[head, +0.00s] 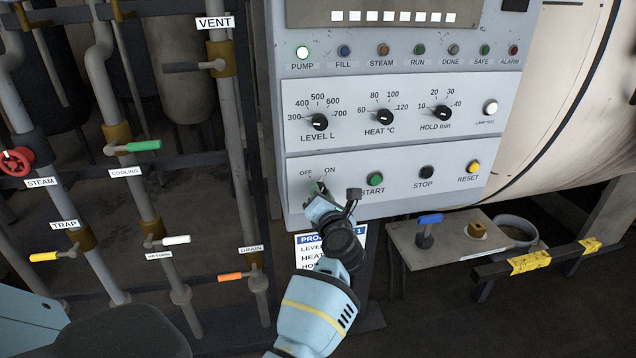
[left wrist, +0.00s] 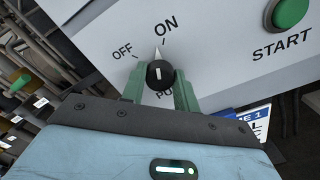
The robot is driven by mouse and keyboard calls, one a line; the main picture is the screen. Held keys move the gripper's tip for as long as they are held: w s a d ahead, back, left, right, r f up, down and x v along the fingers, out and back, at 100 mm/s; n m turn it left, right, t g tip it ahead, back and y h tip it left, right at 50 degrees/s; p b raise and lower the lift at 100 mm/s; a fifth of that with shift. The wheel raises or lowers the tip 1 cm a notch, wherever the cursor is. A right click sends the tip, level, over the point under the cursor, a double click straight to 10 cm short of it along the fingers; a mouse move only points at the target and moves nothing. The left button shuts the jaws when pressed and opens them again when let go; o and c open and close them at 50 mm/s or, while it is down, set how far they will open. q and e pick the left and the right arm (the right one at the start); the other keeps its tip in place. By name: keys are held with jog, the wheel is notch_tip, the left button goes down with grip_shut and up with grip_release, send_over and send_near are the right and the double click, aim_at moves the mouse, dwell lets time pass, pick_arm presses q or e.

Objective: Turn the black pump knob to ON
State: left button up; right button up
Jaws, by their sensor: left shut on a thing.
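The black pump knob (left wrist: 160,73) is on the lower panel, between the green fingers of my left gripper (left wrist: 160,88) in the left wrist view. The gripper is shut on it. The knob's pale pointer points up, between the OFF label (left wrist: 122,52) and the ON label (left wrist: 168,27), closer to ON. In the head view my left gripper (head: 317,190) covers most of the knob, just below the OFF and ON labels. The PUMP lamp (head: 302,53) at the panel's upper left looks bright white. My right gripper is not in view.
The green START button (head: 375,180) is close to the right of the gripper, with black STOP (head: 427,172) and yellow RESET (head: 473,167) beyond. Pipes with valve handles, such as the red STEAM wheel (head: 16,161), stand at left.

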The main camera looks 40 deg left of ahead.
pick_arm(q)
jog(key=shift+m+p, duration=1.1)
jog(key=shift+m, duration=0.2)
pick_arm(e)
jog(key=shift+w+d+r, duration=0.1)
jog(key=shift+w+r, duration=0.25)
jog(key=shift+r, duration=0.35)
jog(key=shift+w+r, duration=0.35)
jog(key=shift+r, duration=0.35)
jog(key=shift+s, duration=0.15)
pick_arm(q)
jog(key=o, duration=1)
